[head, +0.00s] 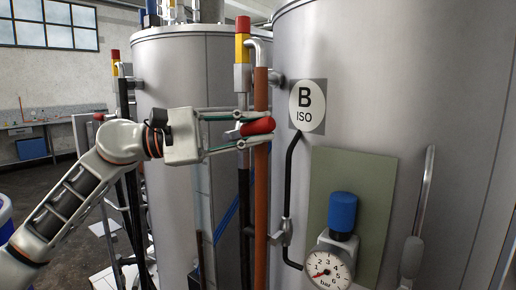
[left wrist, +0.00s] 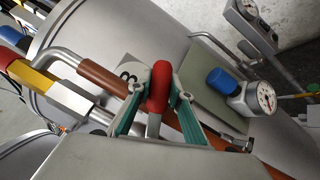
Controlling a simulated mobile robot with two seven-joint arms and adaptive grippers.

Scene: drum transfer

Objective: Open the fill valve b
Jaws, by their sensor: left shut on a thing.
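The tank (head: 390,70) with the round "B ISO" sign (head: 307,106) fills the right of the head view. A brown vertical pipe (head: 261,200) with a red and yellow top fitting (head: 243,40) runs along its left side. A red valve handle (head: 258,126) lies nearly horizontal in front of this pipe. My left gripper (head: 255,128) comes in from the left and is shut on the red handle. In the left wrist view the red handle (left wrist: 158,88) sits between both fingertips, with its metal stem (left wrist: 153,125) below. The valve body is mostly hidden. My right gripper is not in view.
A green-grey panel (head: 352,190) on the tank carries a blue cap (head: 342,212) and a round gauge (head: 329,271). A thin black pipe (head: 290,190) runs beside the brown one. A second tank (head: 185,80) stands behind my left gripper. Floor shows at the far left.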

